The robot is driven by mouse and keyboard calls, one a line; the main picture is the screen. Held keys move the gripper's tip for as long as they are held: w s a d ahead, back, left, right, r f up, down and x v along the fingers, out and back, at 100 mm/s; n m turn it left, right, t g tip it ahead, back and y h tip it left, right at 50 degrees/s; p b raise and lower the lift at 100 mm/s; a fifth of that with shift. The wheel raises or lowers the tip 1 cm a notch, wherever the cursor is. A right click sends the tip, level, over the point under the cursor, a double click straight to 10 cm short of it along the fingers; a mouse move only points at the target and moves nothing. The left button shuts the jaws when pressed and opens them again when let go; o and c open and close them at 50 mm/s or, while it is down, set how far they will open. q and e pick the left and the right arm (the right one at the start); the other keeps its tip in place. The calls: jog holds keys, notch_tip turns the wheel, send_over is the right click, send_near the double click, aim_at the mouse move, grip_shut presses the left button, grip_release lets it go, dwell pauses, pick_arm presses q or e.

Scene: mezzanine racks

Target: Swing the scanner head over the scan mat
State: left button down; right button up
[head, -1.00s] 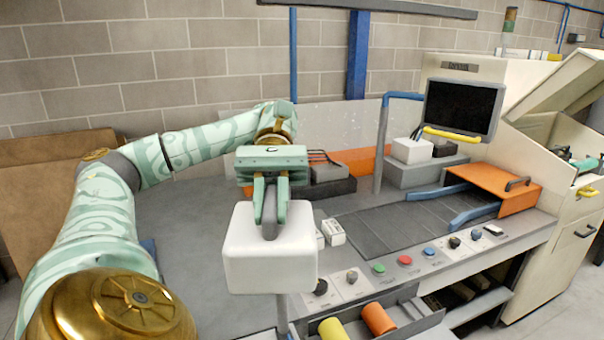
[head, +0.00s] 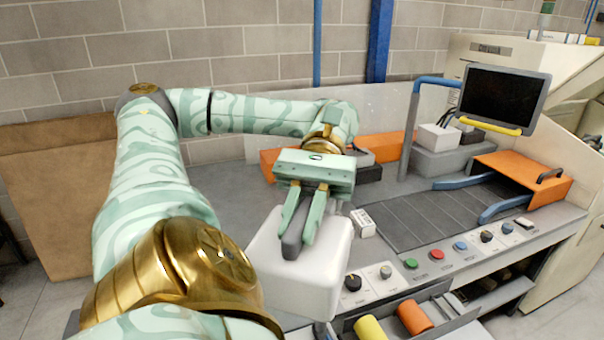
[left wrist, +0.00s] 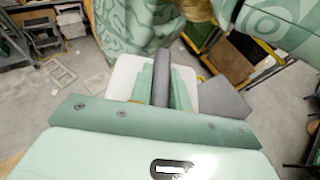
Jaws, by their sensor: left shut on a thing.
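The scanner head is a white, rounded box (head: 325,270) with a dark grey handle (head: 293,238) on top. It is at the front of the grey bench in the head view. My left gripper (head: 300,228) is shut on the handle. The left wrist view also shows the handle (left wrist: 161,82) between the fingers and the white box (left wrist: 122,76) behind them. A dark grey, lined surface (head: 432,212), which looks like the scan mat, lies to the right. The scanner head is apart from it in the picture. My right gripper is not in view.
A control strip with knobs and red (head: 435,255), green and blue buttons runs along the bench's front. White blocks (head: 363,222) sit near the scanner head.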

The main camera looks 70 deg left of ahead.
pick_arm(q)
jog(key=shift+r, duration=0.1)
jog(key=c, duration=1.3)
grip_release()
jog(key=shift+r, duration=0.2)
notch_tip(320, 180, up, 3)
jog(key=shift+f+b, duration=0.1)
jog(key=shift+b, duration=0.4)
jog(key=s+d+r, duration=0.2)
jog(key=d+r, duration=0.1)
jog(key=d, duration=0.1)
jog(key=s+d+r+p, duration=0.1)
jog(key=s+d+r, duration=0.1)
jog(key=d+r, duration=0.1)
jog(key=s+d+r+p, duration=0.1)
jog(key=s+d+r, duration=0.1)
jog(key=d, duration=0.3)
jog(key=shift+d+r, duration=0.25)
jog(key=shift+r, duration=0.6)
